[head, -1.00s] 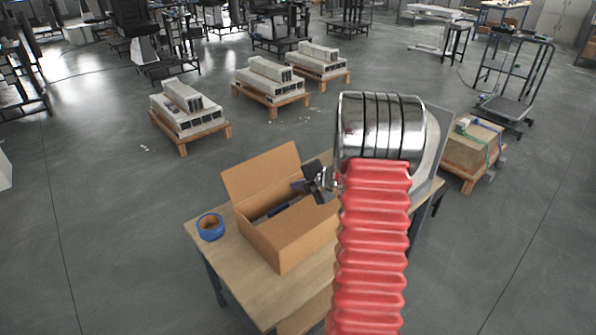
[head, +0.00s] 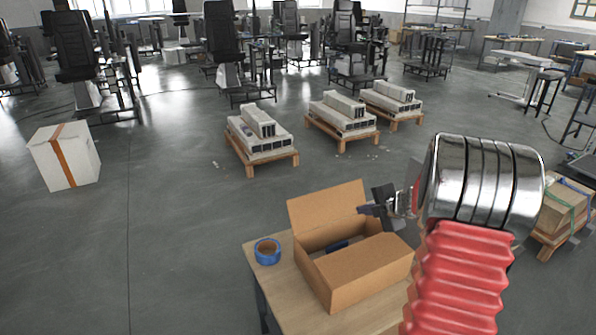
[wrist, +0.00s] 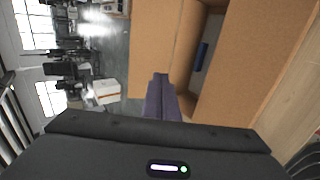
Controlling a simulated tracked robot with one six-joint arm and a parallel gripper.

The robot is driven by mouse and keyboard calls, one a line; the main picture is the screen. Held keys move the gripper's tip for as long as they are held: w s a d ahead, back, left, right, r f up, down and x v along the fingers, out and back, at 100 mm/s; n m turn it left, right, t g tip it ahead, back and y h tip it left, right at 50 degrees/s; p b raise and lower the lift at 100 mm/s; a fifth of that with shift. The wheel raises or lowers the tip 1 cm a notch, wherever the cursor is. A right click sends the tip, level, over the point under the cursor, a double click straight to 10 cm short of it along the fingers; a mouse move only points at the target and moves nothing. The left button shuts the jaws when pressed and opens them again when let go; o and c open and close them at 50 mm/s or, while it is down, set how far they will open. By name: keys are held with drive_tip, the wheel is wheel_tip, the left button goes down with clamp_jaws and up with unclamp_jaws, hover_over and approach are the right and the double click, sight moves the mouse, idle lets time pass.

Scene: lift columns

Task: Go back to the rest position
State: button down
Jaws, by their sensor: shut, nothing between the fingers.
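My gripper (head: 368,209) is at the end of my arm, above the back right part of the open cardboard box (head: 345,275) in the head view. Its fingers are shut with nothing between them. In the wrist view the closed purple-grey fingers (wrist: 160,97) point toward the box (wrist: 245,50). A small dark blue object (head: 337,246) lies inside the box; it also shows in the wrist view (wrist: 202,57). The rest of the box's inside is partly hidden by its flaps.
The box stands on a wooden table (head: 285,300) beside a roll of blue tape (head: 267,251). Pallets with white columns (head: 262,135) stand on the floor behind. A white carton (head: 64,156) is at the left, and a strapped box (head: 562,206) is at the right. Open floor lies between.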

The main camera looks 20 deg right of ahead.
drive_tip(key=s+a+n+g+y, duration=0.1)
drive_tip(key=s+a+n+g, duration=0.2)
drive_tip(key=s+a+n, duration=0.85)
drive_tip(key=s+a+n+g+y, duration=0.15)
drive_tip(key=a+n, duration=0.55)
drive_tip(key=n, duration=1.2)
drive_tip(key=s+a+r+n+h, duration=0.1)
drive_tip(key=s+a+r+n, duration=0.5)
drive_tip(key=n, duration=0.5)
drive_tip(key=s+a+r+n+h, duration=0.2)
drive_tip(key=s+a+r+n, duration=0.5)
drive_tip(key=s+a+n, duration=0.3)
drive_tip(key=shift+a+n, duration=1.05)
drive_tip(key=shift+a, duration=0.05)
drive_tip(key=shift+s, duration=0.15)
